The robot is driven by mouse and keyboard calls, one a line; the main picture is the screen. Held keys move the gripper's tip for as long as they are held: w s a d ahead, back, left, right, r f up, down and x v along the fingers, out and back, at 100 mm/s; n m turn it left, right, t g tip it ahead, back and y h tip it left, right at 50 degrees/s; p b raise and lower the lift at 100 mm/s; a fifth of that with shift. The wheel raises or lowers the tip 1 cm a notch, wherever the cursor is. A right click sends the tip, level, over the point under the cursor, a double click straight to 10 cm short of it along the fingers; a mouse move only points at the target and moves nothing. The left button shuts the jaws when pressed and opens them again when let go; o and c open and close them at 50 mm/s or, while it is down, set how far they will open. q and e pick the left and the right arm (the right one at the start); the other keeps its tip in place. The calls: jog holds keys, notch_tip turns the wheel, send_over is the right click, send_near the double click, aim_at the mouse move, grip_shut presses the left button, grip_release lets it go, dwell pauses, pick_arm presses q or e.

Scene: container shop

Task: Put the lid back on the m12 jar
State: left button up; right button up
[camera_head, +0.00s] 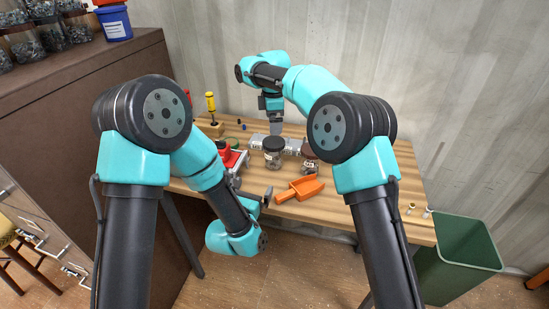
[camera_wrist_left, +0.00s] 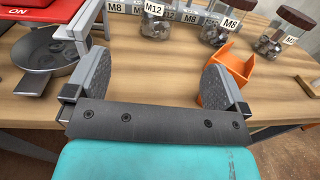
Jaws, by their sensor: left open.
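The jar labelled M12 (camera_wrist_left: 155,22) stands upright on the table at the top of the left wrist view, its mouth cut off by the frame. A clear jar with a dark top (camera_head: 273,154) stands mid-table in the head view; I cannot tell its label or whether that top is a lid. I cannot pick out a loose M12 lid. My left gripper (camera_head: 265,196) is open at the table's front edge, short of the jars. In the left wrist view its jaws (camera_wrist_left: 160,85) are apart and empty. My right gripper (camera_head: 276,129) points down behind the jars; its jaws are unclear.
An orange scoop (camera_head: 304,187) lies right of my left gripper. A red scale (camera_wrist_left: 38,18) with a metal pan (camera_wrist_left: 45,52) is at left. A jar labelled M8 (camera_wrist_left: 215,30) and a brown-lidded jar (camera_wrist_left: 277,42) stand farther right. A green bin (camera_head: 460,255) stands beside the table.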

aim_at(270, 158)
pick_arm(q)
jog(key=x, duration=1.7)
jog(key=c, duration=1.5)
jog(key=shift+c, duration=1.3)
pick_arm(e)
jog(key=shift+n, duration=0.3)
jog(key=n, duration=0.6)
jog(key=shift+n, duration=0.3)
jog(key=n, duration=0.6)
jog(key=shift+f, duration=0.1)
jog(key=shift+f, duration=3.9)
